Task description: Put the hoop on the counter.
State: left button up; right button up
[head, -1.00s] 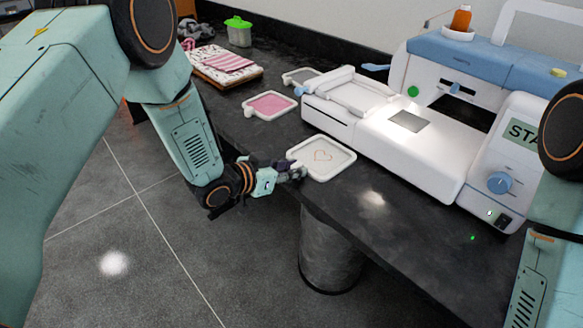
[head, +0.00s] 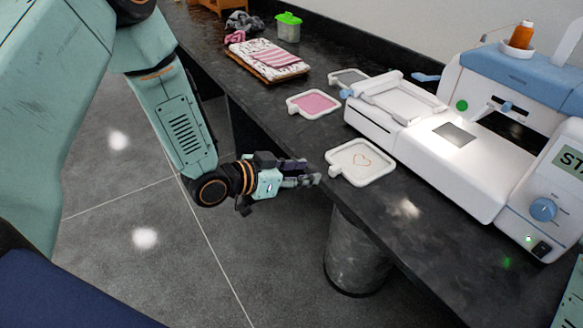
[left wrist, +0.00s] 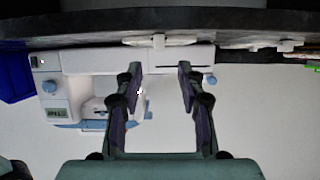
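The hoop with the orange heart (head: 378,172), a white square frame with a small handle, lies flat on the dark counter (head: 408,236) near its front edge. It shows edge-on in the left wrist view (left wrist: 172,41). My left gripper (head: 316,180) is just off the counter's edge, close to the hoop's handle, with a small gap between them. Its two fingers (left wrist: 159,72) are apart with nothing between them. My right gripper is out of view.
A white and blue embroidery machine (head: 470,185) stands right of the hoop. A pink hoop (head: 313,103), a grey hoop (head: 348,76), folded cloths (head: 275,62) and a green-lidded box (head: 288,28) lie farther back. A grey cylindrical bin (head: 355,255) stands below the counter's edge.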

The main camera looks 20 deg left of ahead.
pick_arm(q)
jog(key=shift+p+v, duration=0.3)
jog(key=shift+v, duration=1.3)
jog(key=s+f+n+g+y, duration=0.2)
jog(key=s+f+n+g, duration=0.1)
jog(key=s+f, duration=0.5)
jog(key=s+a+f+n+g+y, duration=0.2)
jog(key=s+f+g+y, duration=0.1)
jog(key=s, duration=0.9)
jog(key=s+a+f+n+g+y, duration=0.2)
jog(key=s+f+g, duration=0.2)
jog(key=s+f, duration=0.3)
jog(key=s, duration=0.5)
jog(key=shift+s+f+n+g+y, duration=0.2)
jog(key=shift+n+g+y, duration=0.1)
jog(key=shift+g+y, duration=0.1)
